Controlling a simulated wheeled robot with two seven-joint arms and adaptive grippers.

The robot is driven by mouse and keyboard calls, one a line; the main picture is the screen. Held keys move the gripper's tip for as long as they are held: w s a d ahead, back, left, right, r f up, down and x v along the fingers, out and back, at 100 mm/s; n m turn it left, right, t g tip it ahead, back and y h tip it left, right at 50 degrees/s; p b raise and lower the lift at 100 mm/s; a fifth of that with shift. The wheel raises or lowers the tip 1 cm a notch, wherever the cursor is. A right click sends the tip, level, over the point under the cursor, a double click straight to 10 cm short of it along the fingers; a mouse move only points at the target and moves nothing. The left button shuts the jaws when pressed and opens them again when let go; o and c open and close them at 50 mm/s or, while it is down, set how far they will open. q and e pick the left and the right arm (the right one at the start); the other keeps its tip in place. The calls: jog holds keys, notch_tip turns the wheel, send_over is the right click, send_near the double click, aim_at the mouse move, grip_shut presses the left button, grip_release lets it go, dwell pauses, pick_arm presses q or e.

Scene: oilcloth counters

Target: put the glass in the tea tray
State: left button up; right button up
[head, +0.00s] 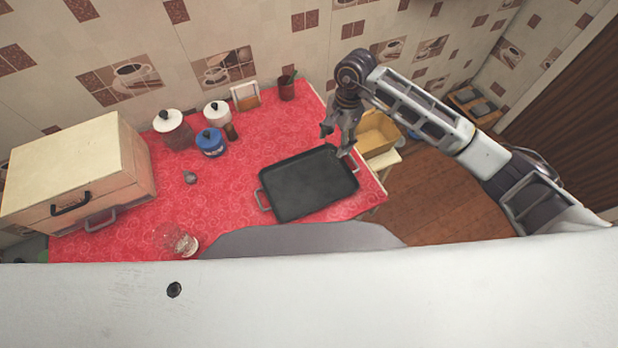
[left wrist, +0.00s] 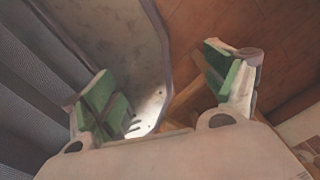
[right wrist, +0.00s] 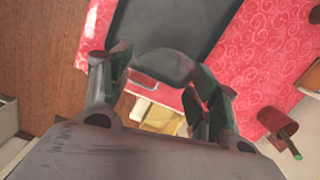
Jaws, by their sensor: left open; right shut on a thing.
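The tea tray (head: 306,186) is dark and rectangular with a metal handle at each end; it lies on the red cloth at the right part of the counter. My right gripper (head: 338,140) is above the tray's back right corner. In the right wrist view its fingers (right wrist: 160,85) are shut on a see-through greyish thing with a rounded edge (right wrist: 163,65), which looks like the glass. The tray (right wrist: 172,25) shows beyond it. My left gripper (left wrist: 165,90) is open and empty, outside the head view.
Another clear glass vessel (head: 185,244) is at the counter's front left. A wooden bread box (head: 75,172), lidded canisters (head: 173,129) and a red cup (head: 287,89) stand left and behind.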

aim_at(334, 158)
jog(key=shift+m, duration=0.5)
pick_arm(q)
jog(key=shift+w+d, duration=0.1)
jog(key=shift+w, duration=0.4)
pick_arm(e)
jog(key=shift+m, duration=0.5)
pick_arm(q)
jog(key=shift+r+p, duration=0.6)
pick_arm(e)
jog(key=shift+f, duration=3.1)
jog(key=shift+f, duration=0.1)
jog(key=shift+f+p, duration=0.3)
jog(key=shift+f, duration=1.5)
pick_arm(q)
jog(key=shift+r, duration=0.35)
